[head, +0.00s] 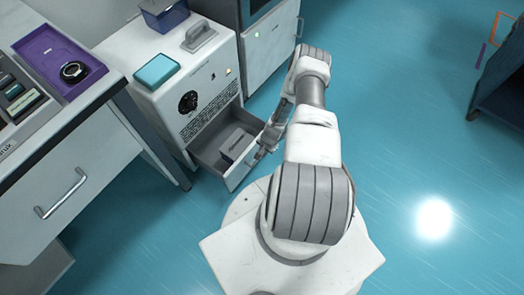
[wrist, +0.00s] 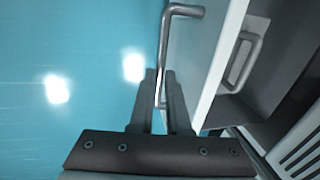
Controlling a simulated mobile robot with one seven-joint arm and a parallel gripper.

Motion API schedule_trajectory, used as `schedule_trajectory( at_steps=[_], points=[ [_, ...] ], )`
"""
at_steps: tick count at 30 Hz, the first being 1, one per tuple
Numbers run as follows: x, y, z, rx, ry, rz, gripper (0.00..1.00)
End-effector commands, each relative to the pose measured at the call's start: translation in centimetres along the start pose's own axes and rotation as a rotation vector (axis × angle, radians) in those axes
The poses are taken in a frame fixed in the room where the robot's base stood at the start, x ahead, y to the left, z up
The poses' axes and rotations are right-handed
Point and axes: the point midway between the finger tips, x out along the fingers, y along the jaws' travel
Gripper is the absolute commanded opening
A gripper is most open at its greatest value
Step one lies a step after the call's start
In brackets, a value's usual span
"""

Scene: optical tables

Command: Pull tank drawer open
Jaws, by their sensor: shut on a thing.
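The tank drawer (head: 240,172) stands partly out of the bottom of a white cabinet (head: 200,85) with a black dial and vent slots. A dark grey tank (head: 236,143) with a handle sits inside it. In the wrist view the white drawer front (wrist: 215,70) runs down the right, with a grey bar handle (wrist: 166,40) on its outer face. My gripper (wrist: 162,76) is shut on this handle, one finger on each side of the bar. In the head view my gripper (head: 266,140) is at the drawer front, and the handle is mostly hidden by it.
A teal box (head: 156,71) and a grey handled piece (head: 199,36) lie on the cabinet top. A white drawer bench (head: 85,185) stands at the left, close to the open drawer.

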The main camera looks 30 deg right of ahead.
Motion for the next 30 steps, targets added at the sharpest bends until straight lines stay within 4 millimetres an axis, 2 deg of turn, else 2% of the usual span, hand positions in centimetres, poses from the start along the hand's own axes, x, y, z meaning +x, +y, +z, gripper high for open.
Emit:
schedule_trajectory(
  at_steps=[10,11,15,16,25,30],
  points=[
    [0.0,0.1,-0.1,0.0,0.002,0.0,0.0],
    [0.0,0.1,-0.1,0.0,0.002,0.0,0.17],
    [0.0,0.1,-0.1,0.0,0.002,0.0,0.42],
    [0.0,0.1,-0.1,0.0,0.002,0.0,0.45],
    [-0.2,0.0,-0.1,0.001,0.001,0.0,0.45],
    [-2.2,-0.1,-0.1,0.002,0.001,0.0,0.45]
  ],
)
